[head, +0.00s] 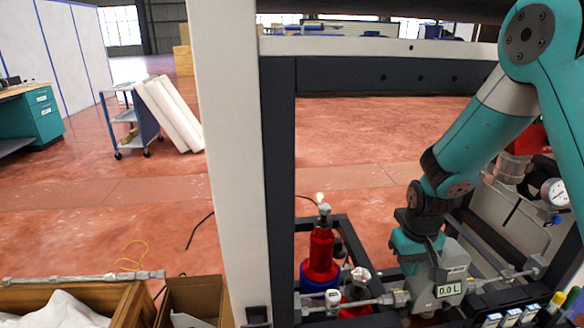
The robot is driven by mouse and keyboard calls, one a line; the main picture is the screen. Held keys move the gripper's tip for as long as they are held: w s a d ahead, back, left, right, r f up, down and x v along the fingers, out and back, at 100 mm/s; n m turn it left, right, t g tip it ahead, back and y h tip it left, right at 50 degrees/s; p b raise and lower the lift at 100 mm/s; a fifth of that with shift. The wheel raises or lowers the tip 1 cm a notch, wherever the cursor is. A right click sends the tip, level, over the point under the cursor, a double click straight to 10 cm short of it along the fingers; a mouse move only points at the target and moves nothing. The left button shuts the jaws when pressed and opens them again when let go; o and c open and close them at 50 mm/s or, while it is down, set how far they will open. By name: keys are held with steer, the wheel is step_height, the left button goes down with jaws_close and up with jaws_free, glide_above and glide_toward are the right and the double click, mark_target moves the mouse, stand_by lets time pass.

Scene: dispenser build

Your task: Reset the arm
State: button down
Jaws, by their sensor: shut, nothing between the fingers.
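My teal arm (478,125) reaches in from the upper right and bends down at its wrist. My gripper (420,302) points down at the lower right, beside a grey meter that reads 0.0 L (450,289). The gripper is shut and holds nothing. Its fingertips are largely hidden around the meter and pipe, so I cannot tell whether they touch anything.
Red bottles (321,252) stand in a dark frame left of my gripper, by a metal pipe (345,304). A pressure gauge (554,193) is at the right. A white post (232,150) rises left of the frame. Open boxes (192,297) lie at lower left.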

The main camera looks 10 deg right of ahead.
steer(key=s+a+r+t, duration=0.3)
steer(key=s+r, duration=0.7)
steer(key=r, duration=0.3)
steer(key=s+a+r+n+g+y+p, duration=0.1)
steer(key=s+a+r+n+y+p, duration=0.1)
steer(key=s+a+r+p, duration=0.3)
steer(key=s+a+r+n+g+y+p, duration=0.2)
steer(key=s+a+r+n+p, duration=0.3)
steer(key=a+r, duration=0.4)
step_height(320, 180, up, 5)
steer(key=shift+s+f+p, duration=0.15)
steer(key=shift+s+p, duration=0.4)
steer(key=shift+s, duration=0.1)
steer(key=c, duration=1.8)
jaws_free()
